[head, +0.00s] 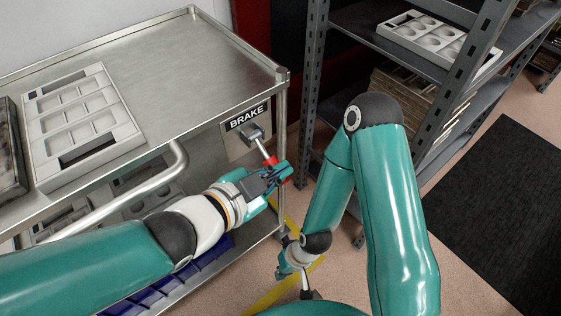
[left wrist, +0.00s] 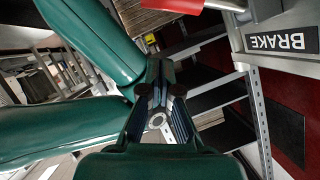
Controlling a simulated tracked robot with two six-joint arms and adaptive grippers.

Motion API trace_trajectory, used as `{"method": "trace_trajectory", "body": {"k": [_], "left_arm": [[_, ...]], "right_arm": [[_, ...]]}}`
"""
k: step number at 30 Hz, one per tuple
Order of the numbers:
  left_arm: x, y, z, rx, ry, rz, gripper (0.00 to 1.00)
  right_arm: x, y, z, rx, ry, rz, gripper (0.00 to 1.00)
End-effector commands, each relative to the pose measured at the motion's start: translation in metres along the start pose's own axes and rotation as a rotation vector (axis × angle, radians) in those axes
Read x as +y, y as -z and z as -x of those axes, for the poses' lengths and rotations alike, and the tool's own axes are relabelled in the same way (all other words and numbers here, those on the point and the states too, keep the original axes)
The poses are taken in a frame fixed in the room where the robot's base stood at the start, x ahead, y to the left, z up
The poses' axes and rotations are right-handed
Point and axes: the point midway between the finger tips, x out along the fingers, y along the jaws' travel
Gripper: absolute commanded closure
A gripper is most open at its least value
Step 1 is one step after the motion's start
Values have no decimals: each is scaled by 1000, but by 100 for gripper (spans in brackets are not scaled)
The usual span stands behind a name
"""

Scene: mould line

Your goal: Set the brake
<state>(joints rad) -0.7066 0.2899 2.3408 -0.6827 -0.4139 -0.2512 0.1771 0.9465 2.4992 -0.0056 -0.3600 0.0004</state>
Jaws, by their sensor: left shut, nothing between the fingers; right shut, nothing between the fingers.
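The brake lever (head: 265,150) sticks out from a plate under the BRAKE label (head: 247,117) at the cart's corner, its rod slanting down to a red handle (head: 271,160). My left gripper (head: 279,175) is shut and empty, right at the red handle and partly covering it. I cannot tell whether they touch. My right gripper (head: 284,272) is low, near the floor, small in view, shut and away from the lever.
The steel cart (head: 190,65) carries a grey mould tray (head: 82,120). Its bent push handle (head: 130,195) passes near my left arm. A dark shelf rack (head: 470,75) with another tray (head: 430,38) stands at the right. A black mat (head: 510,205) lies on the floor.

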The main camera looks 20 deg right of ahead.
Motion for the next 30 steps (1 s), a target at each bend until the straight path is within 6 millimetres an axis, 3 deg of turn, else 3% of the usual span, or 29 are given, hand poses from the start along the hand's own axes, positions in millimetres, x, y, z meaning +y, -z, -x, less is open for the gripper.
{"method": "trace_trajectory", "body": {"k": [1, 6, 12, 30], "left_arm": [[-3, 4, 15, 2, 5, 1, 100], [-1, 4, 48, 3, 5, -1, 100], [0, 3, 70, 4, 4, 0, 100], [1, 2, 74, 5, 3, -2, 100]], "right_arm": [[-2, 0, 6, 0, 0, 0, 100], [-6, 0, 16, 0, 0, 1, 100], [-8, 0, 23, 0, 0, 1, 100], [-9, 0, 23, 0, 0, 0, 100]]}}
